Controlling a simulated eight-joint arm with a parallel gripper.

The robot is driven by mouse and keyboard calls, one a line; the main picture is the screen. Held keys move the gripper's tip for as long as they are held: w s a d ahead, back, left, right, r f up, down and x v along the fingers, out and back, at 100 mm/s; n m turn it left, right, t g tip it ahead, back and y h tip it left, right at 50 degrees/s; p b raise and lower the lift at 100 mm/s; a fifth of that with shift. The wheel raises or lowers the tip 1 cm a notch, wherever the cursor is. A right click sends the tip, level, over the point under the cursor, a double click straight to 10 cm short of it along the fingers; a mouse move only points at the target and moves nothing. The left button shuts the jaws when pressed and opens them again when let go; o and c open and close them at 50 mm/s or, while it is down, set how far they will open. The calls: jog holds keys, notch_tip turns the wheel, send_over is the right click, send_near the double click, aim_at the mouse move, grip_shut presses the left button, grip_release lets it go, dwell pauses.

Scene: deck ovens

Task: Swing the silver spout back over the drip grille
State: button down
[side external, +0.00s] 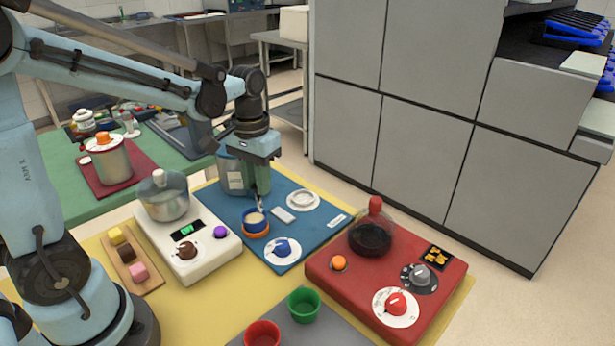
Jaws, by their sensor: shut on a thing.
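My gripper (260,203) points down over the blue mat, just right of a tall silver urn (228,178). Its jaws are shut on a small, mostly hidden piece that looks like the silver spout. The spout's outline and exact direction cannot be told behind the fingers. A blue cup (250,224) with pale contents stands on an orange saucer (256,235) just below the fingertips. I cannot tell whether the fingers touch the cup.
A round white dish (303,201) and a blue knob (283,248) are on the blue mat (318,236). A white scale-like unit (207,262) with a lidded pot (164,197) stands left. A red unit (335,290) with a domed pan is right. Green (303,306) and red (262,334) cups stand in front.

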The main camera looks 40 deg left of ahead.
jog(key=shift+w+d+n, duration=0.25)
jog(key=shift+w+n, duration=0.6)
jog(key=shift+n, duration=0.15)
jog(key=shift+w+d+n, duration=0.2)
jog(key=shift+w+n, duration=0.65)
jog(key=shift+n, duration=0.15)
jog(key=shift+w+d+n, duration=0.25)
jog(key=shift+w+n, duration=0.6)
jog(key=shift+n, duration=0.15)
jog(key=c, duration=0.9)
grip_release()
jog(key=shift+c, duration=0.2)
notch_tip(320, 180, up, 12)
